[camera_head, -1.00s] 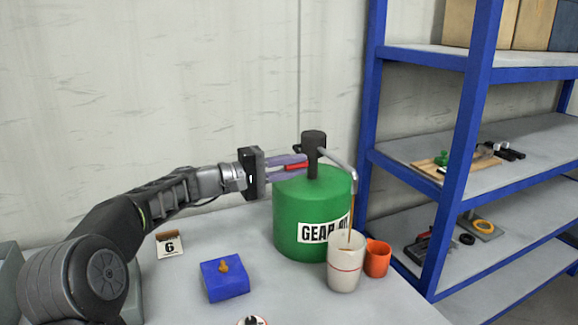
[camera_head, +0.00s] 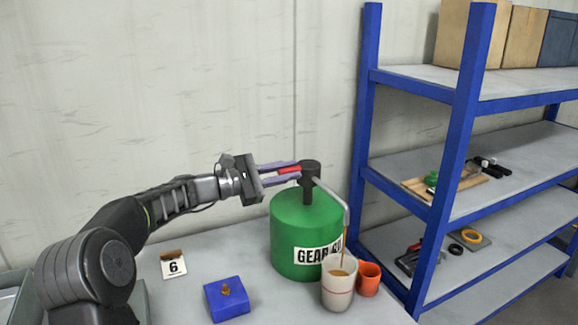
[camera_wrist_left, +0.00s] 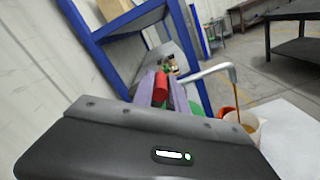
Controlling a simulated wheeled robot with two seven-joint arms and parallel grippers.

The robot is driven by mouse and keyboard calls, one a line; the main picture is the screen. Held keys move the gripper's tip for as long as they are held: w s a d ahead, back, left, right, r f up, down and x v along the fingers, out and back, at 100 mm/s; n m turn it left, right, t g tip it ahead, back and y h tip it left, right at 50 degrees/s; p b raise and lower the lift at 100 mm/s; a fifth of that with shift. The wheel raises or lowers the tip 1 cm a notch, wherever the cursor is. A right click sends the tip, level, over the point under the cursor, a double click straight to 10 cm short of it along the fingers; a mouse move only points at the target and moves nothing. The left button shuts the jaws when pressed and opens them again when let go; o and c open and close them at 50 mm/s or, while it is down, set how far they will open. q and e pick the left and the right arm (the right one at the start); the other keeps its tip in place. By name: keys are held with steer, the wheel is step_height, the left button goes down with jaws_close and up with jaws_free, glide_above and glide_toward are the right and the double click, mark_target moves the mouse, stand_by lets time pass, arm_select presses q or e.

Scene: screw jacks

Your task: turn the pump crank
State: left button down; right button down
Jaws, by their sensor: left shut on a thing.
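A green drum (camera_head: 303,232) labelled as gear oil stands on the table, with a black pump head (camera_head: 310,176) and a grey bent spout (camera_head: 333,200) on top. The crank has a red handle (camera_head: 289,170) on the pump's left side. My left gripper (camera_head: 284,173) is shut on the red handle, which also shows between the fingers in the left wrist view (camera_wrist_left: 160,90). A brown stream runs from the spout into a white cup (camera_head: 338,288) with a red line. Brown liquid shows inside the cup. My right gripper is not in view.
An orange cup (camera_head: 369,279) stands right beside the white cup. A blue block (camera_head: 227,299) with a small brass piece and a card marked 6 (camera_head: 173,266) are on the table at left. Blue shelving (camera_head: 452,150) stands at the right.

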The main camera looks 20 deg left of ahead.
arm_select(q)
steer(key=shift+w+a+r+n+p, duration=0.3)
steer(key=shift+r+n+p, duration=0.1)
steer(key=shift+n+p, duration=0.4)
steer(key=c, duration=1.3)
jaws_free()
steer(key=shift+s, duration=0.1)
steer(key=shift+b+v, duration=1.3)
steer(key=shift+v, duration=2.55)
